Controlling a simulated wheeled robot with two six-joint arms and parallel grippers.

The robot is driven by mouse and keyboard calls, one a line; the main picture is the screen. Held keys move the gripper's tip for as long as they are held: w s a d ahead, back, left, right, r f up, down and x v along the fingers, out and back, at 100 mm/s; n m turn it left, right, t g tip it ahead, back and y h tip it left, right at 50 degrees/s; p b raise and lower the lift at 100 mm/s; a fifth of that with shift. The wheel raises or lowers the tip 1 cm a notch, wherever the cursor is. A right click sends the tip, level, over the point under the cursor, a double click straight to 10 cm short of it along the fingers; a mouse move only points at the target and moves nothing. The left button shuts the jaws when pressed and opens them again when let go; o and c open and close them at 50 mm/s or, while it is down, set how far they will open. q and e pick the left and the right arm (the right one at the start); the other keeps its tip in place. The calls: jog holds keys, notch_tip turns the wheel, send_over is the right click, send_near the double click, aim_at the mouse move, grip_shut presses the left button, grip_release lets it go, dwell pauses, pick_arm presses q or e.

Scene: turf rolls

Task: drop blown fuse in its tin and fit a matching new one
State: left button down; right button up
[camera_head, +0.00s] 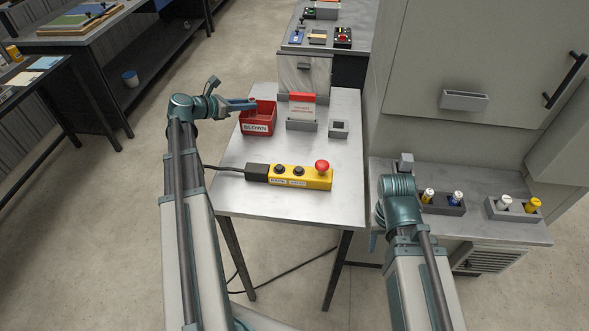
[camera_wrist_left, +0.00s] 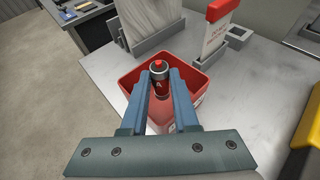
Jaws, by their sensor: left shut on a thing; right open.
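My left gripper (camera_head: 252,104) is over the red tin labelled BLOWN (camera_head: 257,128). In the left wrist view its blue fingers (camera_wrist_left: 160,75) are shut on a dark red fuse (camera_wrist_left: 159,84) with a grey rim and bright red tip. The fuse stands roughly upright over the tin's opening (camera_wrist_left: 203,83); its lower end is hidden. My right gripper (camera_head: 374,242) is mostly hidden beside its arm; it is open. On the right-hand counter, two grey holders (camera_head: 442,208) (camera_head: 512,214) carry fuses: white-and-yellow (camera_head: 428,195), white-and-blue (camera_head: 456,198), white (camera_head: 504,202) and yellow (camera_head: 533,205).
A yellow control box (camera_head: 300,177) with a red button lies at the front of the metal table (camera_head: 235,192). Behind it stand a red-topped card in a grey holder (camera_head: 302,110) and a small grey socket (camera_head: 338,129). A grey cabinet (camera_head: 480,60) rises at the right.

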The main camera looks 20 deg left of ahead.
pick_arm(q)
jog(key=shift+f, duration=0.35)
jog(key=c, duration=0.6)
grip_release()
jog(key=shift+r, duration=0.1)
jog(key=p+v, duration=0.5)
jog(key=v, duration=0.8)
jog(key=shift+s+a, duration=0.2)
jog(key=shift+s, duration=0.1)
